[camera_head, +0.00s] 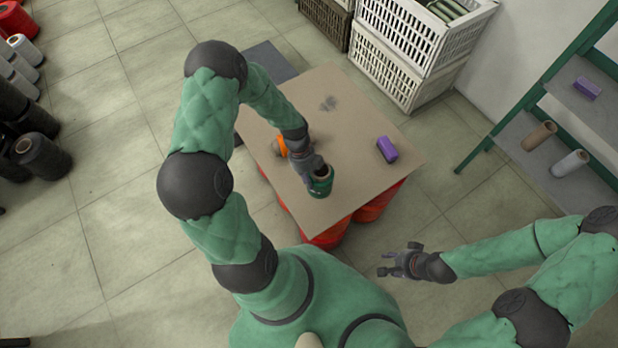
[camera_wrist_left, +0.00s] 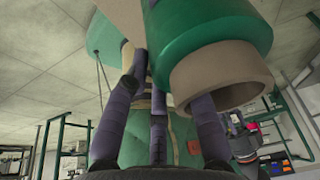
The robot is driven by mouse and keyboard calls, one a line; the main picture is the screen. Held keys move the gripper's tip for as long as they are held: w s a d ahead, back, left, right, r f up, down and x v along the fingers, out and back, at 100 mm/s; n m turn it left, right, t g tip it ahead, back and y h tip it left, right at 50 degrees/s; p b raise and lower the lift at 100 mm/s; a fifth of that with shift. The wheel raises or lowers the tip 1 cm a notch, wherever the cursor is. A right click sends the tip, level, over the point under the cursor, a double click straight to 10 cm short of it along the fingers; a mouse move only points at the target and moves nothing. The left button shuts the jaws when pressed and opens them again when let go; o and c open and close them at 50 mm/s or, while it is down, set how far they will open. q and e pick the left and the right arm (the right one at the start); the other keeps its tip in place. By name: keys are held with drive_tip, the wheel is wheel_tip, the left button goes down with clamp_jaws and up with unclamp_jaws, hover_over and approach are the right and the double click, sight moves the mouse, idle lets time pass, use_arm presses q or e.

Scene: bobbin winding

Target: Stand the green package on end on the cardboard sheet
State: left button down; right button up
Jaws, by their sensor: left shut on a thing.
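The green package (camera_head: 321,187) is a green-wound spool on a tan tube, over the front middle of the cardboard sheet (camera_head: 270,170). Its hollow end faces up toward the head camera and it looks roughly upright. I cannot tell whether its base touches the sheet. My left gripper (camera_head: 312,172) is shut on it from the upper left. In the left wrist view the green package (camera_wrist_left: 215,35) shows its open tube end, with one finger at the tube's mouth and the other fingers beside it. My right gripper (camera_head: 390,264) is empty, with fingers apart, off the sheet's front right.
A purple package (camera_head: 387,149) lies at the sheet's right, and an orange one (camera_head: 281,146) is partly hidden behind my left arm. Red packages (camera_head: 376,205) are under the sheet. Crates (camera_head: 412,50) stand behind; a green-framed shelf (camera_head: 540,120) stands at right.

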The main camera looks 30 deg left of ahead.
use_arm(q)
drive_tip(key=shift+f+b, duration=1.45)
drive_tip(key=shift+f, duration=0.7)
drive_tip(key=c, duration=1)
unclamp_jaws()
drive_tip(key=shift+o, duration=0.2)
drive_tip(key=shift+r, duration=0.1)
drive_tip(key=v, duration=1.2)
